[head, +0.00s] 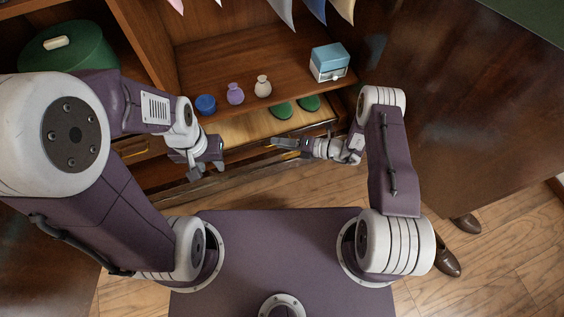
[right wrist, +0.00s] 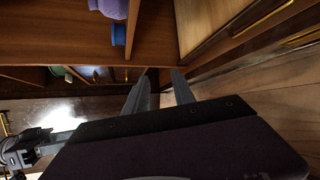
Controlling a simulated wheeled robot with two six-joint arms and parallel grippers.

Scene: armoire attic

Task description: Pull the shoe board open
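The shoe board (head: 240,129) is a light wooden board low in the armoire, under the shelf. It sticks out a little, and a pair of green shoes (head: 283,110) lies on its right part. My right gripper (head: 276,148) is at the board's front edge, right of its middle. In the right wrist view its two fingers (right wrist: 162,80) are apart, with brown wood seen between them; I cannot tell whether they touch it. My left gripper (head: 207,168) is open and empty, in front of the board's left part. The board's back is hidden under the shelf.
The shelf (head: 240,60) above holds a blue jar (head: 205,104), a purple vase (head: 235,93), a white vase (head: 263,86) and a blue-white box (head: 329,62). A green round box (head: 66,46) is at left. A dark wooden panel (head: 460,100) stands at right, with brown shoes (head: 447,262) below.

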